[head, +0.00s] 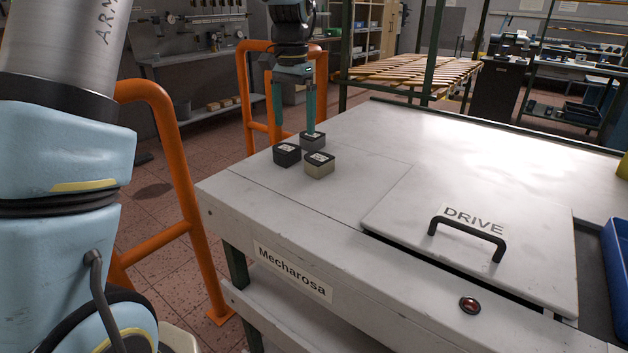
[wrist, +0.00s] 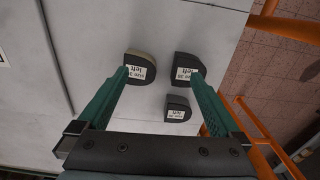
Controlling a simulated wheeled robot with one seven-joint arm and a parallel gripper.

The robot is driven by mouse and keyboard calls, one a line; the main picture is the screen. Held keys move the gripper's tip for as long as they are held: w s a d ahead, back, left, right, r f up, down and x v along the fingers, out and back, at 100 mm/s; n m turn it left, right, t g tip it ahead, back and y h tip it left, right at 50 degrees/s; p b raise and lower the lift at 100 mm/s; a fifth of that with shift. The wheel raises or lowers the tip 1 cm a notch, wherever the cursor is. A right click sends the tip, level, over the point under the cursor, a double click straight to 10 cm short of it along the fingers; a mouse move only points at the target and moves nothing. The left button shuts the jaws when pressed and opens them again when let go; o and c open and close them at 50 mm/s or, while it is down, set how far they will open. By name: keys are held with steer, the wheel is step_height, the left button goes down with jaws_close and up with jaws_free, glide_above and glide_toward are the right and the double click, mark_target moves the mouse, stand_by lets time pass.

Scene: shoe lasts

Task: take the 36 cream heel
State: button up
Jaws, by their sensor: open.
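The cream heel (head: 319,167), a block with a dark top and a white label, stands on the pale table. It is the front right one of three heels in the head view and the upper left one in the wrist view (wrist: 143,56). Its label shows "left"; I cannot read its size surely. My gripper (head: 294,128) is open and empty above the group. In the wrist view my gripper (wrist: 160,74) has its left finger overlapping the cream heel's label edge and its right finger near the black heel's label. Whether either touches is unclear.
A black heel (head: 287,154) stands close left of the cream one, and a grey heel (head: 312,141) stands behind. Orange rails (head: 246,95) flank the table's left edge. A DRIVE hatch (head: 470,235) with a raised handle lies to the right. The tabletop behind is clear.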

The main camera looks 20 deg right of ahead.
steer(key=m, duration=0.1)
glide_toward(317, 157)
steer(key=shift+w+a+b, duration=0.25)
steer(key=shift+w+b, duration=0.05)
steer(key=shift+w, duration=0.1)
steer(key=shift+s+d+f+m, duration=0.1)
steer(key=shift+d+f+m, duration=0.1)
steer(key=shift+d+m, duration=0.1)
step_height(317, 157, down, 10)
steer(key=shift+s+d+f+p, duration=0.1)
steer(key=shift+s+p, duration=0.05)
steer(key=shift+p, duration=1.1)
steer(key=c, duration=1.3)
